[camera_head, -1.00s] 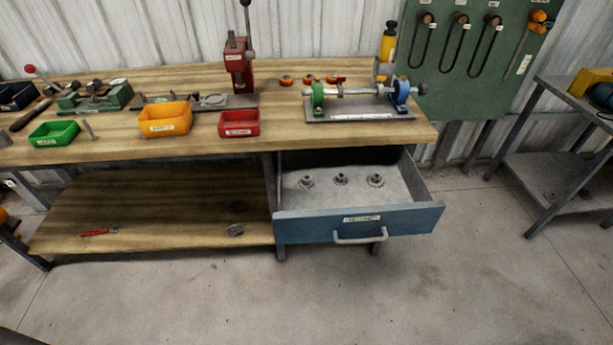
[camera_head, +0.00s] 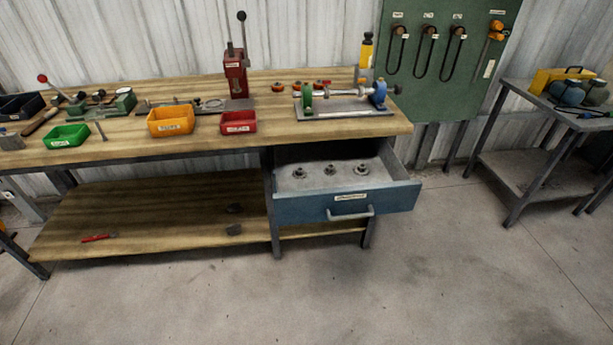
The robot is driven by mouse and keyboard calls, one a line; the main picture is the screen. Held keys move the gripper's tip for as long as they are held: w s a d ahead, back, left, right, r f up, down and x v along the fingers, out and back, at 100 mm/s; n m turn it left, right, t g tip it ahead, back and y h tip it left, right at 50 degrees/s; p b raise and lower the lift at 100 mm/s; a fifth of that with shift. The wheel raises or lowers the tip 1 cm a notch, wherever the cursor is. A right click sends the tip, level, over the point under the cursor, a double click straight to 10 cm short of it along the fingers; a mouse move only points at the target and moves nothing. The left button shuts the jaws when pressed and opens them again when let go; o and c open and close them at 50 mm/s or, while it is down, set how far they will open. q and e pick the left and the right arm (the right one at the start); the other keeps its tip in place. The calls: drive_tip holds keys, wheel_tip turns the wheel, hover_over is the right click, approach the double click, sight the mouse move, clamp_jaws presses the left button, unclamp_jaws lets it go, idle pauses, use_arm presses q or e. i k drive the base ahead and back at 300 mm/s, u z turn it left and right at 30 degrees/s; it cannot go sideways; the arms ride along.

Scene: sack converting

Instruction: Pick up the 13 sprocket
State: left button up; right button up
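Three small grey metal sprockets sit in a row in the open blue drawer (camera_head: 345,205) under the right part of the workbench. There is a left sprocket (camera_head: 299,172), a middle sprocket (camera_head: 330,169) and a right sprocket (camera_head: 361,168). They look much alike in size, and no number on them can be read. A label on the drawer front is too small to read. Neither of my grippers is in view.
The wooden workbench (camera_head: 200,146) carries a green bin (camera_head: 67,137), an orange bin (camera_head: 170,120), a red bin (camera_head: 238,122), a red press (camera_head: 236,75) and a shaft fixture (camera_head: 340,105). A grey side table (camera_head: 520,165) stands at right. The floor in front is clear.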

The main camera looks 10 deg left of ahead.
sight(300, 172)
drive_tip(key=z, duration=1.45)
drive_tip(key=i, duration=2.95)
drive_tip(key=u, duration=2.95)
